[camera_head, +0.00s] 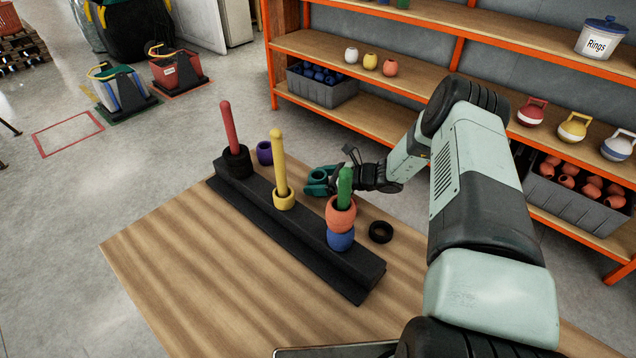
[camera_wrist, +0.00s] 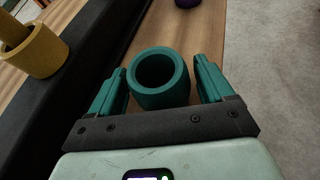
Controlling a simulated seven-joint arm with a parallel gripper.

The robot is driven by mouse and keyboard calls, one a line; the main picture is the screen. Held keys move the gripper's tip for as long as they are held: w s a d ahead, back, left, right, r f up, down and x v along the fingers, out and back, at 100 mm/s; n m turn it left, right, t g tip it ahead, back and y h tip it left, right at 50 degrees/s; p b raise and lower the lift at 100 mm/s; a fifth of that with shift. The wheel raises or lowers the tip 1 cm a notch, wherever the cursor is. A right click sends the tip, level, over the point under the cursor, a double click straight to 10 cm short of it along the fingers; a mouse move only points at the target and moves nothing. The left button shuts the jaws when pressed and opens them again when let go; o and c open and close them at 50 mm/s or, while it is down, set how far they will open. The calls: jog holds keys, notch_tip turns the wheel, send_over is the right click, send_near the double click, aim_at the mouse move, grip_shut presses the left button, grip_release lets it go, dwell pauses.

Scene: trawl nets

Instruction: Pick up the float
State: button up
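A teal ring-shaped float (camera_wrist: 160,98) stands upright on the wooden table in the wrist view, its round hole facing up. My gripper (camera_wrist: 160,85) has its two teal fingers open on either side of it, with a narrow gap showing at each side. In the head view my gripper (camera_head: 318,188) is behind the black rack, around the teal float (camera_head: 319,174). Fingers and float are much the same colour there, so their edges are hard to tell apart.
The black rack (camera_head: 300,228) bears red, yellow and green pegs. A yellow float (camera_head: 284,200) is on the yellow peg; an orange float (camera_head: 340,215) sits above a blue float (camera_head: 340,241) on the green one. A purple float (camera_head: 265,152) and a black ring (camera_head: 381,232) stand behind the rack.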

jog(key=c, duration=0.7)
jog(key=shift+r, duration=0.1)
jog(key=shift+c, duration=0.2)
notch_tip(320, 180, up, 10)
